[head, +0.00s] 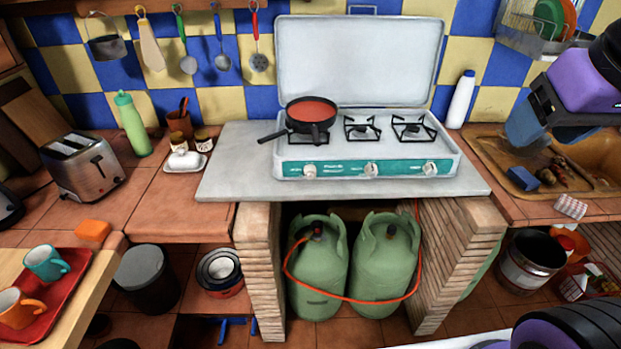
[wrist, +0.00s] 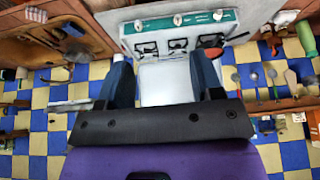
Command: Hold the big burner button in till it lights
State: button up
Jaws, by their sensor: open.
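A white camping stove (head: 365,115) with a raised lid stands on the grey slab. Its teal front panel has three pale knobs: left (head: 310,171), middle (head: 371,169) and right (head: 430,168). I cannot tell which is the big burner's button. A pan of red sauce (head: 312,112) sits on the left burner; the other two burners are bare. I see no flame. My gripper (head: 535,125) is at the upper right, apart from the stove. In the wrist view my gripper (wrist: 162,82) is open and empty, and the stove (wrist: 165,70) appears upside down.
A white bottle (head: 461,98) stands right of the stove. A sink area (head: 490,160) with a blue sponge (head: 523,179) lies below my gripper. Two green gas bottles (head: 318,265) stand under the slab. A toaster (head: 84,167) and green bottle (head: 132,125) are at the left.

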grip_shut()
dwell(1.5)
